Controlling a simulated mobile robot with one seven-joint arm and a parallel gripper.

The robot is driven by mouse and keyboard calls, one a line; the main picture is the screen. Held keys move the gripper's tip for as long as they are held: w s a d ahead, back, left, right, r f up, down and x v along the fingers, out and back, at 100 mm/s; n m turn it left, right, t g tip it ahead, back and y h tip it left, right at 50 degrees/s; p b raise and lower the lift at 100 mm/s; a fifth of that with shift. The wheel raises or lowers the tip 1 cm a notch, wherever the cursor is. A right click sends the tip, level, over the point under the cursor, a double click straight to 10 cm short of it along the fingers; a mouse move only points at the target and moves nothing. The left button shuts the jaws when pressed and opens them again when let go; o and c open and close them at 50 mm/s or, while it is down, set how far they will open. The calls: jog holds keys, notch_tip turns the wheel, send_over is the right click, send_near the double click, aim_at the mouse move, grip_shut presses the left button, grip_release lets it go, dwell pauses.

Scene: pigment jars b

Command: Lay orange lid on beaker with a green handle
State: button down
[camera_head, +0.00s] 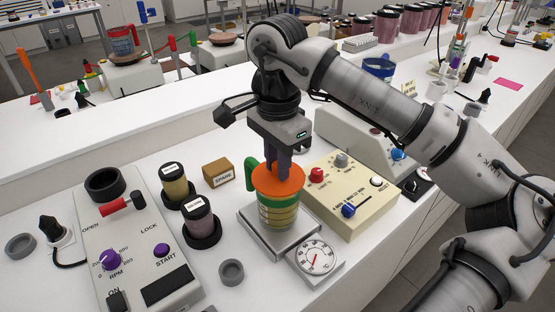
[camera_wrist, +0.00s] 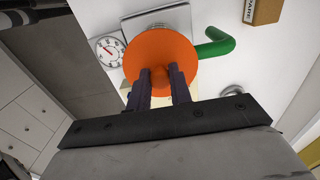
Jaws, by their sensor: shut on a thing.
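The orange lid (camera_head: 277,180) is a flat disc at the top of the beaker (camera_head: 278,214), which has a green handle (camera_head: 251,174) on its left. The beaker stands upright on a square metal plate (camera_head: 247,226). My gripper (camera_head: 277,170) points down and is shut on the middle of the lid. In the wrist view the fingers (camera_wrist: 159,78) meet on the lid's centre, and the lid (camera_wrist: 160,50) covers the beaker's mouth, with the green handle (camera_wrist: 214,44) sticking out to the right. I cannot tell whether the lid touches the rim.
A dial gauge (camera_head: 317,258) sits in front of the plate. A cream control box (camera_head: 352,195) is close on the right. Two dark-lidded jars (camera_head: 201,222) and a cardboard box (camera_head: 216,172) stand to the left. A grey machine (camera_head: 145,250) is farther left.

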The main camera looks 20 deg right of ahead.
jog(key=shift+f+b, duration=0.45)
jog(key=shift+f, duration=0.1)
jog(key=c, duration=1.2)
grip_release()
jog(key=shift+r, duration=0.1)
jog(key=shift+r+p, duration=1.9)
jog(key=shift+r, duration=1.1)
jog(key=shift+f, duration=0.1)
